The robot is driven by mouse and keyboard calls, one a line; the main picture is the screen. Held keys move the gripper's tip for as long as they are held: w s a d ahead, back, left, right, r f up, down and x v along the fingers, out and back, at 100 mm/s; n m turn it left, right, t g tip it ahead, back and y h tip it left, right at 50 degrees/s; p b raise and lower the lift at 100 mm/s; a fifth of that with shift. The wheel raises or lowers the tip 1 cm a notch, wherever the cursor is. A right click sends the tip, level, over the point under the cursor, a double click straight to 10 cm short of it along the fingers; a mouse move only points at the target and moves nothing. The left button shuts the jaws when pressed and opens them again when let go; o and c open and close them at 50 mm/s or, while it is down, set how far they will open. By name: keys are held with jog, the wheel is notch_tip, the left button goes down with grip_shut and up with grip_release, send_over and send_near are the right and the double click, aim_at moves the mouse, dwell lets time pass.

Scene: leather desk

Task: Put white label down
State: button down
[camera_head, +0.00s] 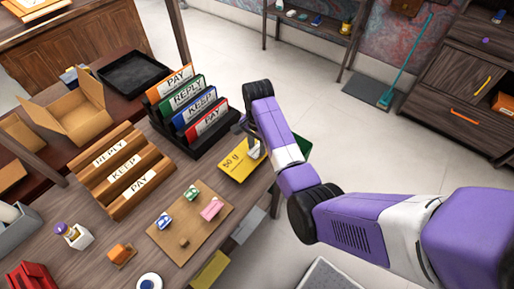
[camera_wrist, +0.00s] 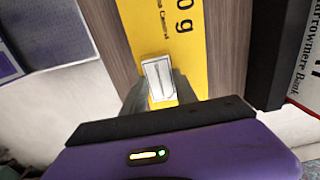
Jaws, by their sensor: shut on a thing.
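My gripper (camera_wrist: 159,92) is shut on the white label (camera_wrist: 158,76), a small pale block between its two grey fingers in the wrist view. In the head view my gripper (camera_head: 255,150) is over the far right corner of the desk, at the yellow "50 g" plate (camera_head: 235,168). The yellow plate (camera_wrist: 170,22) also shows in the wrist view, behind and around the label. I cannot tell whether the label touches the plate. In the head view the label is mostly hidden by my gripper.
A black holder (camera_head: 213,133) with coloured folders stands left of the plate. A wooden rack (camera_head: 123,168) marked REPLY, KEEP and PAY stands further left. A brown board (camera_head: 205,228) with several small coloured blocks lies nearer. The desk edge is close on the right.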

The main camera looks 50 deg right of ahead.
aim_at(257, 150)
jog(key=shift+f, duration=0.55)
jog(key=shift+f, duration=0.1)
jog(key=shift+f, duration=0.1)
jog(key=shift+s+a+f+b, duration=0.1)
jog(key=shift+s+f+b, duration=0.2)
jog(key=shift+f, duration=0.3)
jog(key=c, duration=1)
grip_release()
jog(key=shift+f, duration=0.1)
jog(key=shift+o, duration=0.2)
notch_tip(257, 150, up, 14)
jog(key=p, duration=0.1)
jog(key=shift+w, duration=0.2)
jog(key=shift+f, duration=0.15)
